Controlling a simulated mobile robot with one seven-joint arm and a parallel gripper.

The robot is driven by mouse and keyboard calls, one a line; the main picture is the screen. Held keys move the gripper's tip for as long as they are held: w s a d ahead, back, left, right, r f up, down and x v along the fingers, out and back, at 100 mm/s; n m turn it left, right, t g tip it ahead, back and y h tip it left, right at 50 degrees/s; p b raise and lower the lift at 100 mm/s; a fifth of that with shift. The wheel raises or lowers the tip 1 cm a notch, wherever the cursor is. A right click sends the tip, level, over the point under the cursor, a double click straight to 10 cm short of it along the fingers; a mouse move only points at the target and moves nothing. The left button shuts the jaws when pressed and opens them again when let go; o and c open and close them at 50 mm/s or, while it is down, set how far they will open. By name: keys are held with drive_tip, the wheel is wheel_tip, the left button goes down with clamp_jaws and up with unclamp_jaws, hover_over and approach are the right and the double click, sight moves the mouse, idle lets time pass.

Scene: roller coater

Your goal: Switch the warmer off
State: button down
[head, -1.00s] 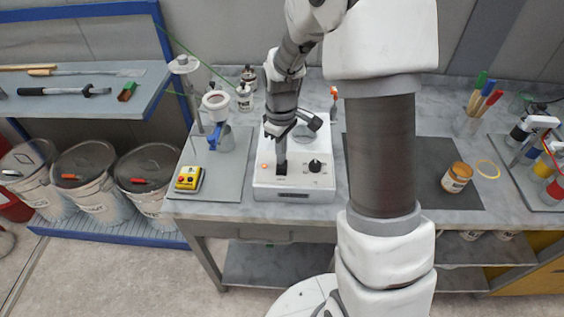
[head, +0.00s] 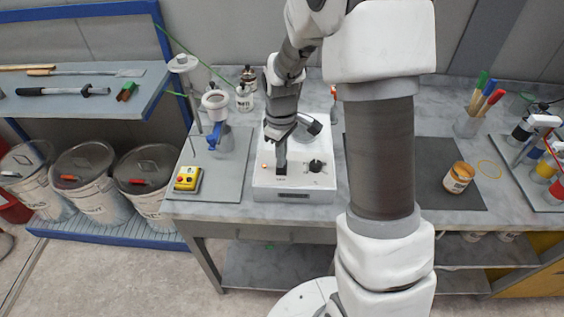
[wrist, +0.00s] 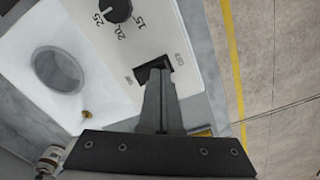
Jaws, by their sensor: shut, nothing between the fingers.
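The warmer (head: 318,180) is a white box on the bench with a round well, a black dial and a small orange lamp (head: 264,166) that looks lit. My gripper (head: 281,171) points down at the switch from above, shut and empty. In the wrist view my fingertips (wrist: 158,78) are at the switch, touching or very close; I cannot tell which. The dial (wrist: 118,10) and the well (wrist: 58,69) also show there, clear of the fingers.
A yellow box with buttons (head: 187,179) and a stand with a blue-handled cup (head: 216,103) are left of the warmer. A jar (head: 458,177) stands on a dark mat at the right. Lidded buckets (head: 150,177) stand at the far left. My arm hides part of the bench.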

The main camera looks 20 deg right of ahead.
drive_tip(key=shift+f, duration=0.25)
drive_tip(key=shift+r, duration=0.15)
drive_tip(key=shift+r+p, duration=2.35)
drive_tip(key=shift+r, duration=1.05)
drive_tip(key=s+r+m+t, duration=0.35)
drive_tip(key=s+r, duration=0.45)
drive_tip(key=r, duration=0.6)
drive_tip(key=s+r+m+t+b, duration=0.1)
drive_tip(key=s+r+m, duration=0.4)
drive_tip(key=s, duration=0.7)
drive_tip(key=shift+s+t, duration=0.25)
drive_tip(key=shift+t, duration=0.3)
drive_tip(key=shift+d, duration=0.15)
